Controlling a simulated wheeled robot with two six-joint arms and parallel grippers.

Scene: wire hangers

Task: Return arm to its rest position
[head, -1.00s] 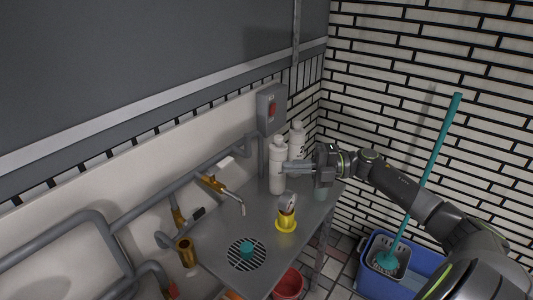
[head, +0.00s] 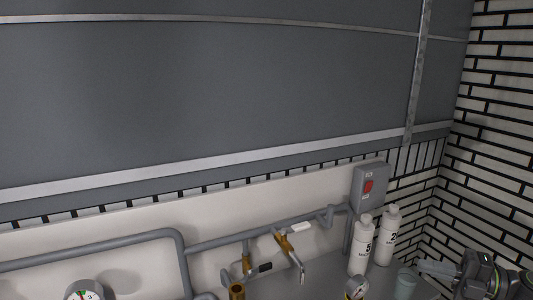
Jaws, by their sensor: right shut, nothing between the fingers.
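My right gripper (head: 424,267) shows at the lower right edge of the head view, with its arm coming in from the right. Its fingers are shut and hold nothing. They point left, just right of two white bottles, one in front (head: 361,246) and one behind (head: 386,236). Most of my right arm is cut off by the frame. My left gripper is not in view.
A grey metal table (head: 322,279) carries the bottles. A grey switch box (head: 369,188) with a red button hangs on the wall above. A brass tap (head: 291,254) and grey pipes (head: 140,239) run along the wall. The upper wall is bare.

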